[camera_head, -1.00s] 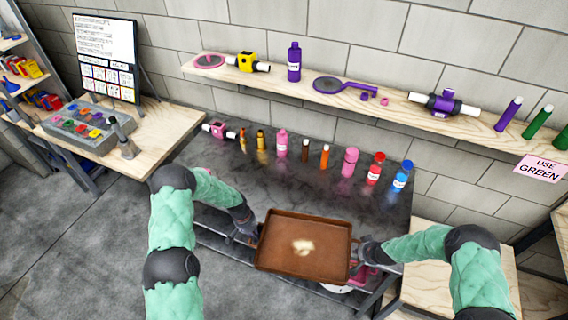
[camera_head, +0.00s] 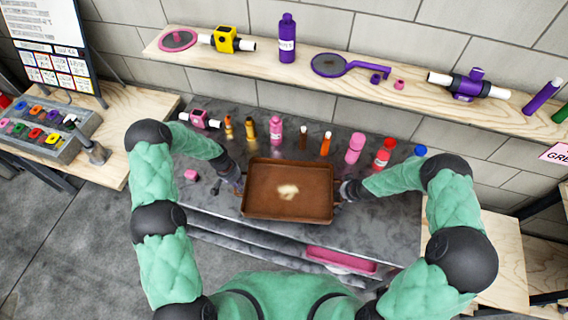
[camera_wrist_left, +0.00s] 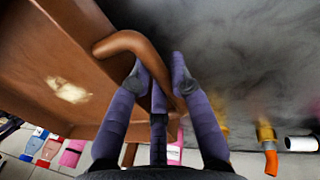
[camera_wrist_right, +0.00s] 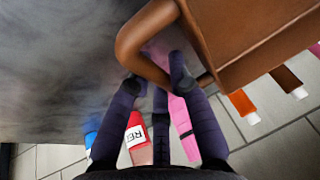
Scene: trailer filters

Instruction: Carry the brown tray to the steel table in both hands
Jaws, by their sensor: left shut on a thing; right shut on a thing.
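The brown tray (camera_head: 262,208) is held between my two grippers, with a small pale patch in its middle. It looks roughly level and is over the dark steel table (camera_head: 215,222); I cannot tell whether it touches the top. My left gripper (camera_wrist_left: 160,80) is shut on the tray's left handle, a brown loop. My right gripper (camera_wrist_right: 155,75) is shut on the tray's right handle (camera_wrist_right: 135,40). In the head view the fingers are small and partly hidden at the tray's sides.
Several bottles, including a pink one (camera_head: 275,132) and a red one (camera_head: 383,155), stand along the table's back. A pink pipe piece (camera_head: 200,119) is at its back left, a small pink block (camera_head: 191,175) near the left. A wooden shelf (camera_head: 380,80) runs above. A pink tray (camera_head: 340,262) is lower in front.

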